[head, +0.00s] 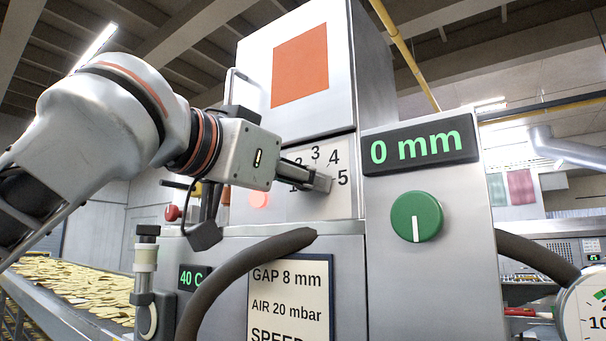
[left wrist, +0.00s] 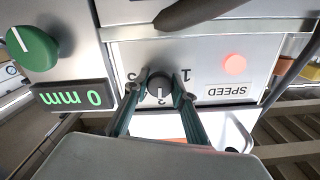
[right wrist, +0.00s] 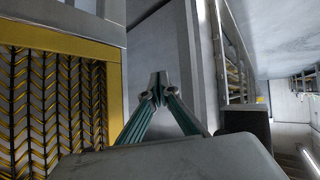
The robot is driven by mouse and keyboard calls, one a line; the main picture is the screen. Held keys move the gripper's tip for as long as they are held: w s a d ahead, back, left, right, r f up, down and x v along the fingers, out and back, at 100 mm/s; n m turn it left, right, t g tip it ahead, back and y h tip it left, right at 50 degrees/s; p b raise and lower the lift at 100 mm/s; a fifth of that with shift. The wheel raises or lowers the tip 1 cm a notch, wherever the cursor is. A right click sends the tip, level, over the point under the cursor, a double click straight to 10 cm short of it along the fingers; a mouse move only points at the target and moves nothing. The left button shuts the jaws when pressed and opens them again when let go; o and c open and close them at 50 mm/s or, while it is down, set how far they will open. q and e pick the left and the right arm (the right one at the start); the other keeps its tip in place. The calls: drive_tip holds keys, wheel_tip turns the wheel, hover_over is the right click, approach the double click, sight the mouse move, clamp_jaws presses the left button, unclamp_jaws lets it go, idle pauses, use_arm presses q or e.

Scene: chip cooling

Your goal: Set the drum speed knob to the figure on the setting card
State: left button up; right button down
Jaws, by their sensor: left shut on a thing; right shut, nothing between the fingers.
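The drum speed knob (left wrist: 160,80) is small and dark, with printed figures around it and a SPEED label (left wrist: 229,91) beside it in the left wrist view. My left gripper (left wrist: 160,88) is shut on it, one finger on each side. A pale mark shows near the 2, but its exact aim is hard to tell. In the head view my left gripper (head: 318,178) hides the knob on the dial plate (head: 340,205). The setting card (head: 290,285) reads GAP 8 mm and AIR 20 mbar; its SPEED figure is cut off below. My right gripper (right wrist: 158,88) is shut and empty.
A green knob (head: 416,216) sits under a 0 mm display (head: 420,151), right of the dial. A red lamp (left wrist: 233,64) is near the SPEED label. A dark curved handle (head: 225,280) crosses before the card. A chip conveyor (head: 75,290) runs at left.

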use_arm(q)
drive_tip(key=shift+r+m+p, duration=0.2)
drive_tip(key=shift+m+p, duration=0.55)
drive_tip(key=shift+m, duration=0.35)
drive_tip(key=m+p, duration=0.1)
drive_tip(key=m, duration=0.2)
drive_tip(key=shift+m+p, duration=0.35)
drive_tip(key=shift+m, duration=0.05)
drive_tip(key=shift+f+m+p, duration=0.1)
drive_tip(key=shift+m+p, duration=0.2)
drive_tip(key=shift+m, duration=0.4)
use_arm(e)
drive_tip(key=shift+s+d+r+h, duration=0.2)
drive_tip(key=shift+d+r, duration=0.2)
drive_tip(key=shift+r, duration=0.2)
drive_tip(key=shift+s+d+r+h, duration=0.1)
drive_tip(key=shift+s+d+r, duration=0.05)
drive_tip(key=shift+d+r, duration=0.35)
use_arm(q)
drive_tip(key=shift+m, duration=0.3)
use_arm(e)
drive_tip(key=shift+a, duration=0.15)
use_arm(q)
drive_tip(key=o, duration=1.1)
use_arm(e)
drive_tip(key=shift+r, duration=0.25)
